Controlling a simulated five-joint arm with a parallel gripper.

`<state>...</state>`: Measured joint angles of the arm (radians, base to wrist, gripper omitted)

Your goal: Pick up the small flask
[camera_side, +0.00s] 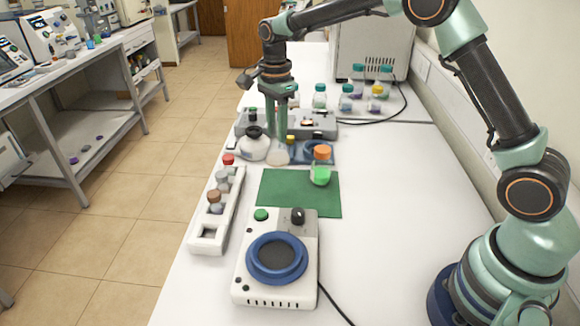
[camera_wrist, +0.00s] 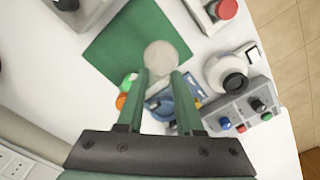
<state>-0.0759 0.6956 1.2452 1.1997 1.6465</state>
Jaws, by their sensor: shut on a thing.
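My gripper (camera_side: 277,137) points down at the far-middle of the white table, with its fingers closed on the small flask (camera_side: 277,154), a pale, whitish flask whose lower body shows below the fingertips. In the wrist view, the flask's round pale body (camera_wrist: 160,56) shows just beyond the fingertips of my gripper (camera_wrist: 160,76); its neck is mostly hidden between the fingers. I cannot tell whether its base touches the surface beneath.
A larger white round flask (camera_side: 252,149) with a black top stands close left. An orange-capped bottle of green liquid (camera_side: 320,170) is at right on the green mat (camera_side: 300,200). A vial rack (camera_side: 208,232) and hotplate (camera_side: 276,258) lie in front. The right of the table is clear.

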